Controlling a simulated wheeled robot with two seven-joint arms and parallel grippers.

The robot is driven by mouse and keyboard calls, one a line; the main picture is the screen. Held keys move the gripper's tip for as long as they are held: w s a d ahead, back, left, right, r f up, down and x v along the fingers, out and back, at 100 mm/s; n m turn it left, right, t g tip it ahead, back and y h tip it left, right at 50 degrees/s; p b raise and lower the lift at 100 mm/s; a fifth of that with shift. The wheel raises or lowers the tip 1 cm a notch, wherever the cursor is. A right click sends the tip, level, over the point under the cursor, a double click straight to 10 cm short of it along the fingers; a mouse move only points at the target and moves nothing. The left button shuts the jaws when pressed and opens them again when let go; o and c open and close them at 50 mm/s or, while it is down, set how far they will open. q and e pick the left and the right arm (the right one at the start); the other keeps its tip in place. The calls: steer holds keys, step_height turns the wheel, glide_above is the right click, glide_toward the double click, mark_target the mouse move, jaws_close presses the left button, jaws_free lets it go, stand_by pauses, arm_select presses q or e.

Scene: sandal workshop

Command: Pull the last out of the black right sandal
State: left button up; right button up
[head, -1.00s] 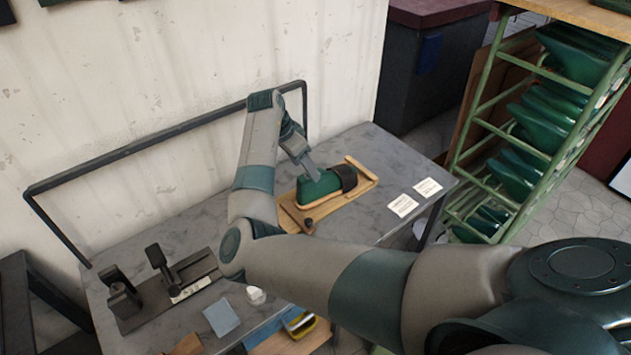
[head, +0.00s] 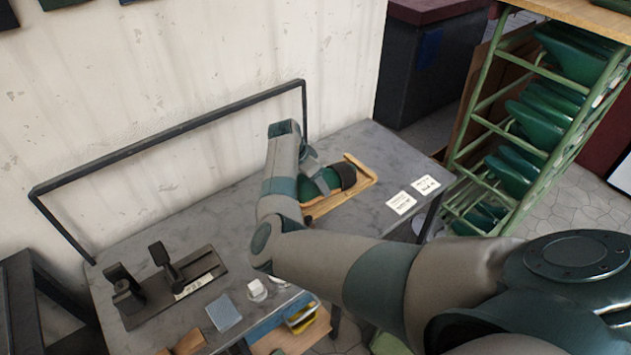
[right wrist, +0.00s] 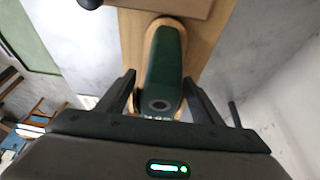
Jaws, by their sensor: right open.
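The green last (head: 311,190) sits in the black sandal, whose dark strap (head: 344,175) crosses its right end. Both lie on a wooden board (head: 366,182) at the bench's far side. My right gripper (head: 318,178) is over the last's left part and hides some of it. In the right wrist view the green last (right wrist: 166,72) lies between the two open fingers of my right gripper (right wrist: 159,78). A round hole shows in its near end, and a tan sole rims it. I cannot tell whether the fingers touch it. My left gripper is out of view.
White cards (head: 401,203) lie right of the board on the grey bench (head: 235,245). A black clamp-like fixture (head: 172,285), a blue-grey pad (head: 224,313) and a white block (head: 257,288) are at the front left. A green rack (head: 470,150) holding several lasts stands right.

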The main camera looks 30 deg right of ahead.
steer(key=c, duration=1.4)
steer(key=o, duration=0.6)
steer(key=shift+c, duration=0.2)
steer(key=shift+r, duration=0.1)
steer(key=c, duration=0.3)
steer(key=shift+w+r, duration=0.1)
steer(key=shift+a+p, duration=0.1)
steer(key=shift+p, duration=0.2)
steer(key=shift+a+r, duration=0.1)
steer(key=shift+a, duration=0.7)
steer(key=shift+a+p, duration=0.3)
